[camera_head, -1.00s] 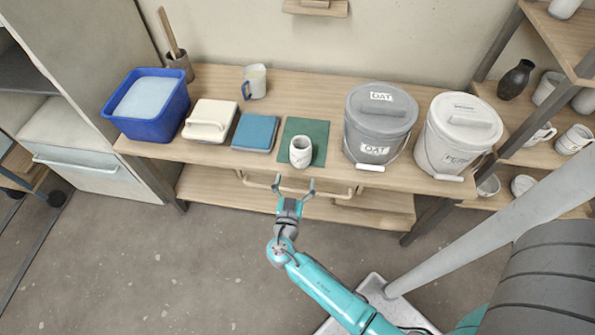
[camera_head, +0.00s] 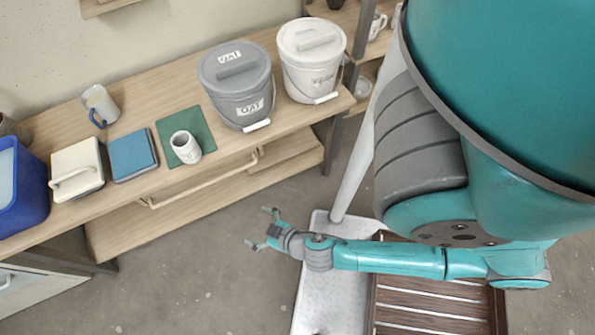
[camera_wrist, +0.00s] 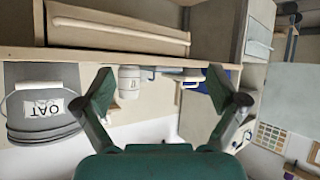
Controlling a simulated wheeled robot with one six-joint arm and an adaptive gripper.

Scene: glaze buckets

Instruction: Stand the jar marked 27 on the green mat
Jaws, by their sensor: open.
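A small white jar (camera_head: 188,152) stands upright on the front part of the green mat (camera_head: 184,120) on the wooden bench. Its marking is too small to read in the head view. In the wrist view, which is upside down, the jar (camera_wrist: 129,84) shows dark marks that I cannot read. My gripper (camera_head: 259,228) is open and empty. It is well clear of the jar, out in front of the bench and to the right. In the wrist view my gripper's (camera_wrist: 160,84) fingers are spread with nothing between them.
A grey OAT bucket (camera_head: 237,82) and a white lidded bucket (camera_head: 312,65) stand right of the mat. A blue book-like block (camera_head: 132,155), a cream lidded box (camera_head: 78,168), a mug (camera_head: 101,106) and a blue tub (camera_head: 20,190) are left. A rail (camera_head: 205,180) runs below the bench top.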

